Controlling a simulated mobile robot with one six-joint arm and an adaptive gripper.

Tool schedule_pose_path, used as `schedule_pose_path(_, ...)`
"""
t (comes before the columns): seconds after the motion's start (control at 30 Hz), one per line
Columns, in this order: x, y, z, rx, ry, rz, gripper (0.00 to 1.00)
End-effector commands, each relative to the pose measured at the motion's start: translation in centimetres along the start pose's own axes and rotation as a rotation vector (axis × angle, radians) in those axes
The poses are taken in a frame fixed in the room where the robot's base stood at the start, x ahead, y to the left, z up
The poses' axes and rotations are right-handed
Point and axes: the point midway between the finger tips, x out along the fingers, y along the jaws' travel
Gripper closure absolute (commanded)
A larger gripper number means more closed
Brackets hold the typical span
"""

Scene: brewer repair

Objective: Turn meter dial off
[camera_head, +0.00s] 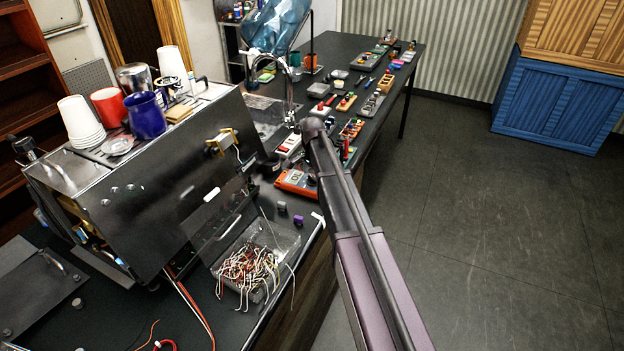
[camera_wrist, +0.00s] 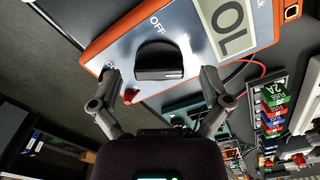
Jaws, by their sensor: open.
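The orange meter (camera_wrist: 96,53) fills the upper part of the wrist view, its grey face carrying a black dial (camera_wrist: 158,58). An "OFF" mark is printed above the dial, and a pale line shows at the dial's lower right. The display (camera_wrist: 232,20) reads "OL". My gripper (camera_wrist: 160,80) is open, one finger on each side of the dial; I cannot tell whether either finger touches it. In the head view the meter (camera_head: 296,184) lies on the dark bench, and my arm hides my gripper.
Several coloured fuse blocks (camera_wrist: 272,120) stand right of the meter, with a red wire (camera_wrist: 245,66) nearby. A clear bin of wires (camera_head: 252,268) sits in front of the brewer (camera_head: 165,165). Small parts crowd the far table (camera_head: 345,52). The floor at right is clear.

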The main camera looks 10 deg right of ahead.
Motion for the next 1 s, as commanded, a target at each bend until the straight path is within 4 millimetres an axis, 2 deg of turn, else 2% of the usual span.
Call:
schedule_pose_path(0.27, 0.00, 0.00, 0.02, 0.000, 0.000, 0.000, 0.03)
schedule_pose_path(0.53, 0.00, -0.02, 0.03, 0.000, 0.000, 0.000, 0.83)
schedule_pose_path(1.0, 0.02, -0.01, 0.00, -0.050, 0.001, 0.000, 0.85)
